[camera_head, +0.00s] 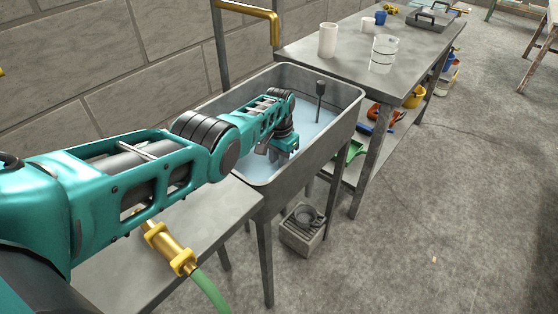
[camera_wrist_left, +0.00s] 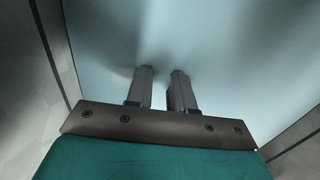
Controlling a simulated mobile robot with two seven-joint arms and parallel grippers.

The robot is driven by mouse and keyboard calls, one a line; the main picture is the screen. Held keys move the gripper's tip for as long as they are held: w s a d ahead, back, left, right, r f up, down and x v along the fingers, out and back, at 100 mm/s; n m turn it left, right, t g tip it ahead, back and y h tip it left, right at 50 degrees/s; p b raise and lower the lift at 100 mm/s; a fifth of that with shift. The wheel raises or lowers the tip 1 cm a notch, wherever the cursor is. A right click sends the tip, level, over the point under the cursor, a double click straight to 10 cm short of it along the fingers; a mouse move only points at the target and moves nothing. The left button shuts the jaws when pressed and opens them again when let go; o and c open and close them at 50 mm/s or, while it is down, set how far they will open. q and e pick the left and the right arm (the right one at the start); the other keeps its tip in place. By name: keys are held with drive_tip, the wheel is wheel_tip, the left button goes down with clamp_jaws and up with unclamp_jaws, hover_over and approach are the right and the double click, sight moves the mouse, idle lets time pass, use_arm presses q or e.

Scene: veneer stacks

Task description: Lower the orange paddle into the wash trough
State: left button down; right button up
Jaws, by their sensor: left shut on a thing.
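The wash trough (camera_head: 340,112) is a grey metal basin on legs, holding pale blue water (camera_head: 309,128). My left gripper (camera_head: 275,152) is down inside the trough, low over the water near its front left part. In the left wrist view the two fingers of my left gripper (camera_wrist_left: 164,84) are close together, with a narrow gap and pale blue water beyond. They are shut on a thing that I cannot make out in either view. I see no orange paddle for certain. My right gripper is not in view.
A dark upright rod (camera_head: 320,100) stands in the trough. A metal table (camera_head: 300,52) to the right bears a white cup (camera_head: 328,40) and a clear beaker (camera_head: 383,54). An orange-red item (camera_head: 385,114) lies on its lower shelf.

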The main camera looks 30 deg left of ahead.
use_arm(q)
drive_tip(key=shift+f+b, duration=0.5)
drive_tip(key=shift+f, duration=0.05)
drive_tip(key=c, duration=0.9)
unclamp_jaws()
drive_tip(key=shift+r+p, duration=0.35)
drive_tip(key=shift+r, duration=0.05)
wheel_tip(320, 180, up, 12)
drive_tip(key=p, duration=0.6)
